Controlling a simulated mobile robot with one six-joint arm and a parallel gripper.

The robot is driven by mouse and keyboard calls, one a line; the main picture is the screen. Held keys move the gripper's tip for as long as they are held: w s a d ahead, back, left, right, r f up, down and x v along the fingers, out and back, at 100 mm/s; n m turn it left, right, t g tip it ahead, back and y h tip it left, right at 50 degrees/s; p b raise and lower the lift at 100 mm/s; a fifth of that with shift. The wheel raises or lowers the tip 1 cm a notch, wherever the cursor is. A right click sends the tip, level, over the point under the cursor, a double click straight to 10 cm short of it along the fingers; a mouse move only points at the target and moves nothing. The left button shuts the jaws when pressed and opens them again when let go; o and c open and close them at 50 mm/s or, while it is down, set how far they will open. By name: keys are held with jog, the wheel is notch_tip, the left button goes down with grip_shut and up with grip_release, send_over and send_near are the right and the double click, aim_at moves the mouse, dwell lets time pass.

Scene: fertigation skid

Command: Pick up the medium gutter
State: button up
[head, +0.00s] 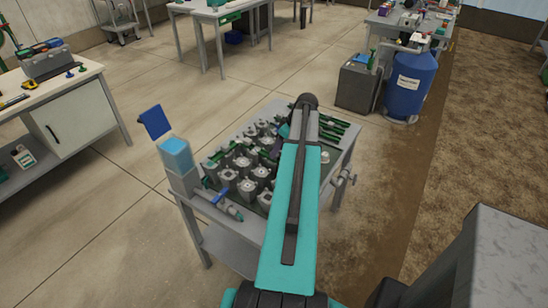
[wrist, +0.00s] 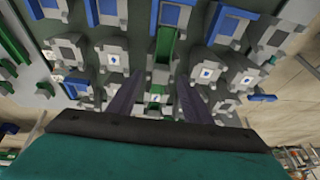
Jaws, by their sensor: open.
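I cannot tell for sure which part is the medium gutter. Green channel-like pieces (head: 333,128) lie at the far right of the skid table in the head view. In the wrist view a narrow green piece (wrist: 165,45) runs among grey block-like holders (wrist: 115,53), several of them with blue parts. My gripper (wrist: 160,82) is open, its two dark fingers apart on either side of a grey and green fitting below that green piece. I cannot tell whether the fingers touch anything. In the head view my arm hides the gripper and part of the table.
The skid table (head: 352,150) has a blue-topped clear container (head: 176,155) at its left corner and pipe fittings on its right side. A blue drum (head: 410,85) and a dark grey box (head: 357,84) stand behind right. A cabinet bench (head: 70,115) is at left. Open floor lies between.

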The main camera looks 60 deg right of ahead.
jog(key=shift+p+x, duration=0.45)
jog(key=shift+x, duration=1.05)
jog(key=shift+c, duration=0.4)
grip_shut()
